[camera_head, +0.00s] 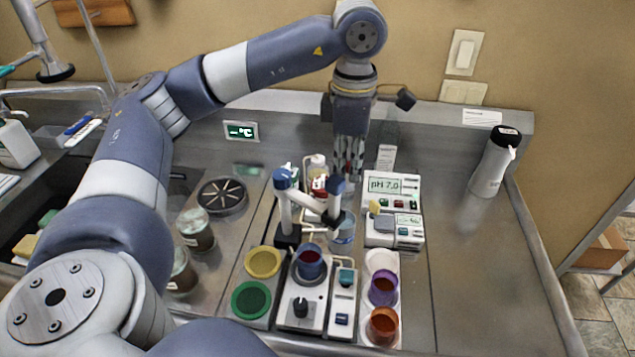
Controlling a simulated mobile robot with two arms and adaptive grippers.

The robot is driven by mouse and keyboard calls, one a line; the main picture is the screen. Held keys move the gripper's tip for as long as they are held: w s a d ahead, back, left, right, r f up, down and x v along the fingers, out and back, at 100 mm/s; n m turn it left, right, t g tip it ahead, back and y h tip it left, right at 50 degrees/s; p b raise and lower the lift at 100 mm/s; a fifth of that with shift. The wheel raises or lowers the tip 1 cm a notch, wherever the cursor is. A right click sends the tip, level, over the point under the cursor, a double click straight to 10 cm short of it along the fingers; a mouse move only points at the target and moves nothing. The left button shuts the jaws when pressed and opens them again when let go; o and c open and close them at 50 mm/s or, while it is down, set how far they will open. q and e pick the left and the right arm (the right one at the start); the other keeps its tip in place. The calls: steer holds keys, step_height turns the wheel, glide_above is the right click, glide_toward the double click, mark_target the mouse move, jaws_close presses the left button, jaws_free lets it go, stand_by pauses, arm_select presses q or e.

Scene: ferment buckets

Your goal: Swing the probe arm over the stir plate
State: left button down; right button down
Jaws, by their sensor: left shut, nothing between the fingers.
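The probe arm (308,201) is a white jointed arm with blue caps. It rises from a dark base at the middle of the counter and reaches right, its blue-capped end (335,186) above a clear beaker (343,231). The stir plate (303,315) is a white box with a black knob, in front of the probe arm's base. A blue beaker with dark red liquid (310,259) stands on it. My left gripper (349,172) is shut and empty, pointing down just behind the probe arm's end; I cannot tell whether they touch. My right gripper is out of view.
A pH meter (391,187) stands right of the probe arm. Purple (383,287) and orange (382,325) cups stand right of the stir plate; yellow and green lids (251,300) lie left.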

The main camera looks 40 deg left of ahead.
mark_target(340, 181)
arm_select(q)
steer(key=shift+s+d+b, duration=0.2)
steer(key=shift+s, duration=0.5)
steer(key=shift+s+d+b, duration=0.15)
steer(key=shift+s, duration=0.5)
steer(key=shift+s+f+b, duration=0.1)
steer(key=shift+s+b, duration=0.35)
steer(key=shift+s, duration=0.75)
steer(key=shift+w+d, duration=0.1)
steer(key=shift+w, duration=0.75)
steer(key=shift+r+p, duration=1.65)
steer(key=shift+r, duration=0.65)
steer(key=shift+r+p, duration=0.85)
